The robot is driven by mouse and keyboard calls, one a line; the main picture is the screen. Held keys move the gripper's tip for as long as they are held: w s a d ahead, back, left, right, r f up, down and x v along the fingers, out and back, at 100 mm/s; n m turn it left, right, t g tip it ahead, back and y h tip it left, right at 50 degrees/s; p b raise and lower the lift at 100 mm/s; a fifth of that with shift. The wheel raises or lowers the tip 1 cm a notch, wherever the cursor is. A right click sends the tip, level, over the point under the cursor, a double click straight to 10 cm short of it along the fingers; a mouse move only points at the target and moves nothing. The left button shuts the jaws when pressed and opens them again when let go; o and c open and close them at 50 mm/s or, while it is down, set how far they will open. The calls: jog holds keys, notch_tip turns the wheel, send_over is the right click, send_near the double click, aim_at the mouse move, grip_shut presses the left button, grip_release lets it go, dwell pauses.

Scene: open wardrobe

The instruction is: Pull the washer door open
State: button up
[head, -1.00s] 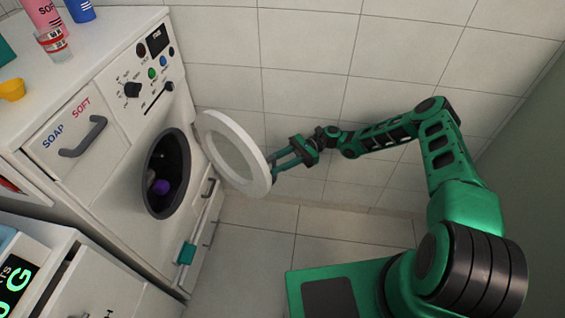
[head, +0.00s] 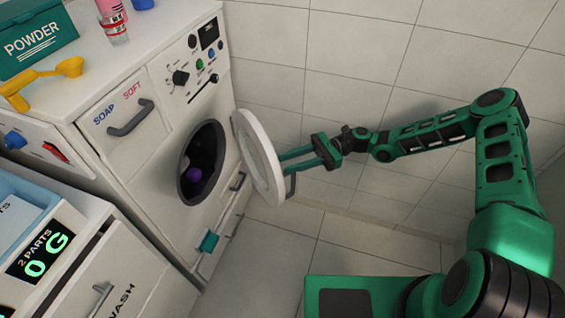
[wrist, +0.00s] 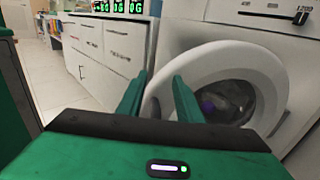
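The washer (head: 150,165) stands at the left in the head view, with purple laundry (head: 194,174) inside its dark round opening (head: 184,190). Its white ring-shaped door (head: 248,132) with a glass middle stands swung well away from the opening, on the right side. A dark handle (head: 291,187) shows on the door's outer side. My gripper (head: 283,164) is at that outer side, its two green fingers spread apart and close to the rim. In the wrist view the gap between the fingers (wrist: 158,80) lies in front of the door rim (wrist: 210,62); I cannot tell whether they touch it.
A tiled wall (head: 330,75) stands behind my arm. Soap containers and a yellow scoop (head: 45,80) sit on the washer top. A white drawer unit (head: 100,270) stands at the lower left. The floor (head: 270,250) before the washer is clear.

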jog(key=shift+s+a+r, duration=1.15)
jog(key=shift+s+a, duration=0.2)
jog(key=shift+a, duration=0.05)
